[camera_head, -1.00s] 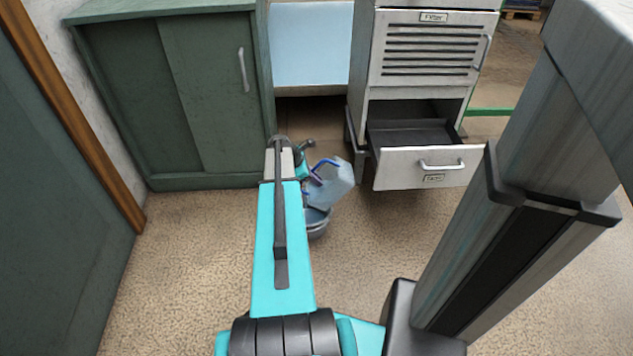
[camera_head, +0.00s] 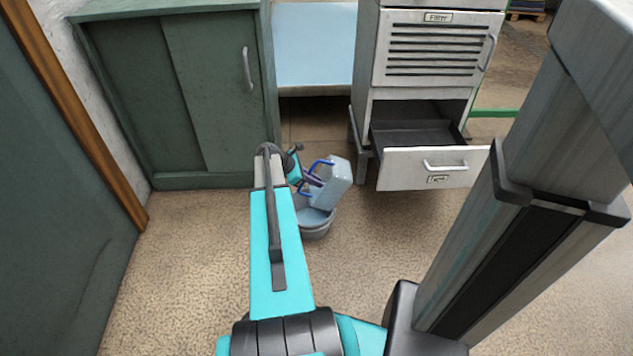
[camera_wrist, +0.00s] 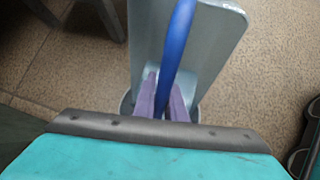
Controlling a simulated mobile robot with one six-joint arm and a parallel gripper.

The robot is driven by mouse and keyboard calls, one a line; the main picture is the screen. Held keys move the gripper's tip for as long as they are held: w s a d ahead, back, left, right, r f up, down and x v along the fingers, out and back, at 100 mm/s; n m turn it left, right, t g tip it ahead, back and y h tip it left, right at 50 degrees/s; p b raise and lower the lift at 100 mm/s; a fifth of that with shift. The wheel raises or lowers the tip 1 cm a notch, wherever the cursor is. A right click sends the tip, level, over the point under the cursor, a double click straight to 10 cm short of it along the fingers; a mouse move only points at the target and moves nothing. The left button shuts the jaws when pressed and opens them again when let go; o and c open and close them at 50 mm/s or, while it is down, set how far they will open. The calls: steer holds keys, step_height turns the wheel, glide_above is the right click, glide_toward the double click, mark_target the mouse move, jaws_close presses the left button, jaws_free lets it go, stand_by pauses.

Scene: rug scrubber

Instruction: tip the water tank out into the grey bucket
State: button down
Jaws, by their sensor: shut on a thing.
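The water tank (camera_head: 336,184) is a pale blue, see-through box with a blue handle (camera_head: 320,163). My gripper (camera_head: 312,180) is shut on the handle and holds the tank tilted above the grey bucket (camera_head: 316,232). In the wrist view the purple fingers (camera_wrist: 163,98) close around the blue handle (camera_wrist: 177,40), with the tank (camera_wrist: 215,45) behind it. The bucket stands on the floor, its rim partly hidden by the tank and my arm; a bit of it shows in the wrist view (camera_wrist: 126,103). I cannot make out water flowing.
A grey metal cabinet (camera_head: 440,50) stands behind to the right, its lower drawer (camera_head: 430,168) pulled open close to the tank. A green cupboard (camera_head: 180,100) stands at the left. The speckled floor (camera_head: 190,250) is clear in front.

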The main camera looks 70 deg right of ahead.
steer(key=shift+w+a+f+g+h, duration=0.15)
steer(key=shift+w+f+g+h, duration=0.25)
steer(key=shift+g, duration=0.2)
steer(key=shift+w+a+f+g+h, duration=0.15)
steer(key=shift+w+f+g+h, duration=0.1)
steer(key=shift+w+g, duration=0.3)
steer(key=shift+w+a+g, duration=0.1)
steer(key=shift+w+g, duration=0.15)
steer(key=shift+g, duration=0.2)
steer(key=shift+w+a+g+h+p, duration=0.2)
steer(key=shift+w+g+h+p, duration=0.25)
steer(key=shift+g, duration=0.15)
steer(key=shift+w+f+n+g, duration=0.1)
steer(key=shift+w+n+g, duration=0.1)
steer(key=shift+n+g, duration=0.1)
steer(key=shift+w+a+g+h, duration=0.15)
steer(key=shift+w+g+h, duration=0.15)
steer(key=shift+g, duration=0.1)
steer(key=shift+w+a+f+g+p, duration=0.1)
steer(key=shift+w+a+g+p, duration=0.05)
steer(key=shift+g+p, duration=0.2)
steer(key=w+a, duration=0.2)
steer(key=w, duration=0.1)
steer(key=shift+w+a, duration=0.1)
steer(key=shift+a, duration=0.2)
